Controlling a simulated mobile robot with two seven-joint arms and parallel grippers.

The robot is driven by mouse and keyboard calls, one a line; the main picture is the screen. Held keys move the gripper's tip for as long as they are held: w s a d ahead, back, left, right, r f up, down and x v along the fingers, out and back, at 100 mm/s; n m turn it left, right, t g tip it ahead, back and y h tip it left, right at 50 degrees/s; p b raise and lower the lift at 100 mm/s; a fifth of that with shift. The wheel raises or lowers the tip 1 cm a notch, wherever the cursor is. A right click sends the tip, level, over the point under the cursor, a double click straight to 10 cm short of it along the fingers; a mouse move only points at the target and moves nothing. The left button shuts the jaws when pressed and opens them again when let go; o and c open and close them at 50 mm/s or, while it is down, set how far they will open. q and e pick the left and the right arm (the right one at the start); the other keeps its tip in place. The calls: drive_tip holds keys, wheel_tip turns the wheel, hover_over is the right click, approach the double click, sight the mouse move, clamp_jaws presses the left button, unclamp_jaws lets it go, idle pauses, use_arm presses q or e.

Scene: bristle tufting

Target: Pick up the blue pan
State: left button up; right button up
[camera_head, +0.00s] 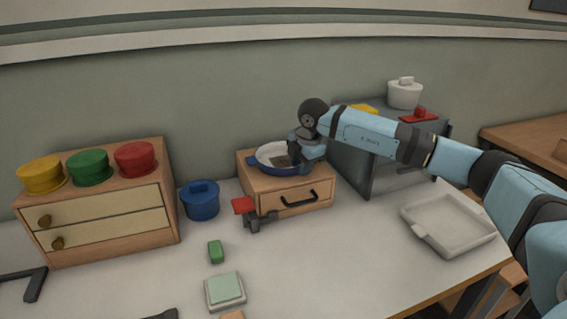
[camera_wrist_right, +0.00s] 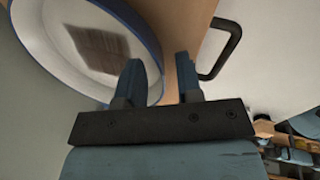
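The blue pan (camera_head: 268,166) has a white inside with a dark brownish patch and sits on a small wooden drawer box (camera_head: 262,184). In the right wrist view the pan (camera_wrist_right: 60,65) fills the upper left, its blue rim curving down towards my fingers. My right gripper (camera_head: 300,166) is at the pan's right side. In the right wrist view its two fingers (camera_wrist_right: 160,78) stand apart, one over the pan's inside and one outside the rim, with a gap between them. Whether either finger touches the rim cannot be told.
A blue lidded pot (camera_head: 200,201) and a wooden chest (camera_head: 105,215) with coloured pots stand left. A red-topped dark item (camera_head: 250,213) is in front of the drawer box. A grey cabinet (camera_head: 357,165) stands close right, under my arm. A white tray (camera_head: 450,226) lies front right.

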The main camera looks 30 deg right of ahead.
drive_tip(key=shift+w+f, duration=0.15)
drive_tip(key=shift+f, duration=0.4)
drive_tip(key=shift+r, duration=0.1)
clamp_jaws()
